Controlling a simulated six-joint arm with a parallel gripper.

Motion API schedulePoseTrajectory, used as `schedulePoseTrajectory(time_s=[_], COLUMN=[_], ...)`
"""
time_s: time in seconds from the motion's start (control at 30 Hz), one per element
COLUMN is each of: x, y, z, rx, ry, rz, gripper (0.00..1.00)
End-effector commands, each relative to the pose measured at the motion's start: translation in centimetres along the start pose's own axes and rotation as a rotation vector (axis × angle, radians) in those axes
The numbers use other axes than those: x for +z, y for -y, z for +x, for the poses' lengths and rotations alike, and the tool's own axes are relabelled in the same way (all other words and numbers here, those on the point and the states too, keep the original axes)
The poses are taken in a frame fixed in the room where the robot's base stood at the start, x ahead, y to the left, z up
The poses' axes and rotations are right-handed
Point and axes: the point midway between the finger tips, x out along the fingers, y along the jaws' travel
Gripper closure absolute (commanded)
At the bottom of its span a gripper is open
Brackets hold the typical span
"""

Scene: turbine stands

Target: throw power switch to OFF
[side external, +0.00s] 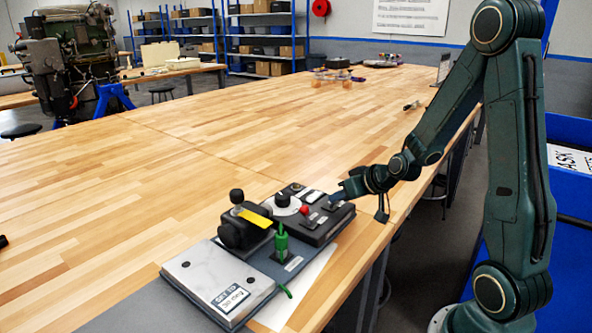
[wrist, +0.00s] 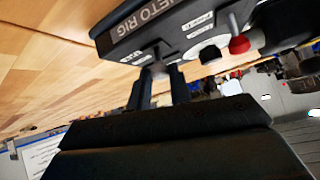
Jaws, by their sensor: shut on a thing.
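The control box (side external: 318,230) with the switches lies near the table's right edge in the side view, and its dark panel (wrist: 150,30) fills the top of the wrist view. My gripper (side external: 340,194) is at the panel's far right end. In the wrist view its two fingers (wrist: 158,78) are closed around a small dark switch lever (wrist: 155,67) standing out from the panel. Small white labels sit beside it, too blurred to read. The lever's base and its position are mostly hidden by the fingers.
A red knob (side external: 304,209) and a black dial (side external: 283,199) stand close by on the box.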

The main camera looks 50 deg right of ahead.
Motion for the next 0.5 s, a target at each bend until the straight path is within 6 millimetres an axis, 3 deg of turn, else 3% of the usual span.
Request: schedulePoseTrajectory(time_s=[0.13,0.17,0.27,0.5], x=[-0.1,-0.09,-0.07,-0.03], y=[-0.02,-0.02,-0.02,-0.01], z=[0.01,0.01,0.01,0.01], rx=[0.0,0.001,0.0,0.0], ry=[-0.002,-0.002,-0.002,0.0], rz=[0.0,0.0,0.0,0.0], gripper=[1.0,0.78,0.58,0.57])
